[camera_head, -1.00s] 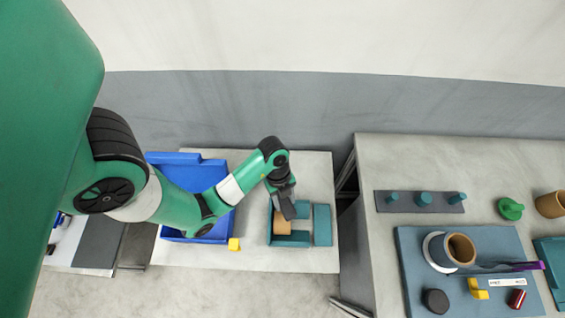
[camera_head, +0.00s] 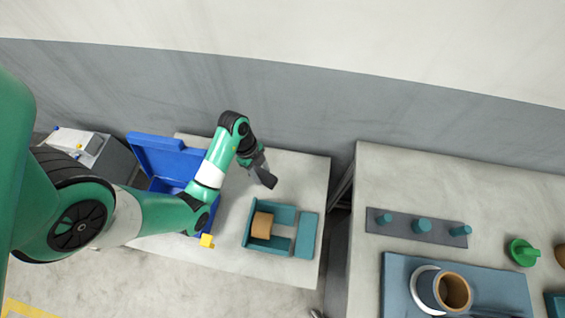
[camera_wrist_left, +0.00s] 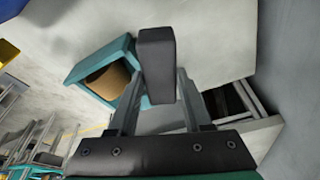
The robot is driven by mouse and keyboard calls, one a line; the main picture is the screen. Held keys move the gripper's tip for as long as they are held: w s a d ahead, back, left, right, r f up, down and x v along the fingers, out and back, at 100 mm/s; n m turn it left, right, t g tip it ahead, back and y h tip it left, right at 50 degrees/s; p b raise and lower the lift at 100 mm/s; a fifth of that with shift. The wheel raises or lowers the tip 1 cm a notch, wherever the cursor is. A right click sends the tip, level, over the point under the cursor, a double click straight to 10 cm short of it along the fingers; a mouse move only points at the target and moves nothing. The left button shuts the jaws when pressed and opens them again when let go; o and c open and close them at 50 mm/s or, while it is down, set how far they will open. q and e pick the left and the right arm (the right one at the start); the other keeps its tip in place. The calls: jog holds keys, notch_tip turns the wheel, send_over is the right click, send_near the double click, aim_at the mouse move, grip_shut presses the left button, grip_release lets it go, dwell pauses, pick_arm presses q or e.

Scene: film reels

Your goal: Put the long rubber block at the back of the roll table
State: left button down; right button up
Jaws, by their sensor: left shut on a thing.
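My left gripper (camera_head: 258,170) is shut on a long dark grey rubber block (camera_head: 265,178). The block also shows in the left wrist view (camera_wrist_left: 157,65), held between the fingertips. In the head view the block is over the pale table (camera_head: 215,245), behind the teal box and right of the blue crate. I cannot tell whether the block touches the table top. My right gripper is not in view.
A teal box (camera_head: 252,236) holding a brown roll (camera_head: 262,225) stands in front of the gripper. A blue crate (camera_head: 165,160) with a raised lid and a yellow piece (camera_head: 207,241) are on the left. Another table (camera_head: 350,260) with pegs stands across a gap on the right.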

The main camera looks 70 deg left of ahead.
pick_arm(q)
jog(key=w+a+f+b, duration=0.1)
jog(key=w+f+b, duration=0.3)
jog(key=w+f, duration=0.1)
jog(key=w+a+f+b, duration=0.1)
jog(key=w+f+b, duration=0.1)
jog(key=shift+w+a+f, duration=0.15)
jog(key=shift+w+a, duration=0.2)
jog(key=shift+w, duration=0.05)
jog(key=shift+w+a, duration=0.1)
jog(key=shift+w, duration=0.1)
jog(key=b+x, duration=0.2)
jog(key=x, duration=0.1)
jog(key=shift+s+a+f+b, duration=0.1)
jog(key=shift+a+f+b, duration=0.25)
jog(key=shift+b, duration=0.05)
jog(key=shift+f, duration=0.15)
jog(key=shift+c, duration=1.7)
grip_release()
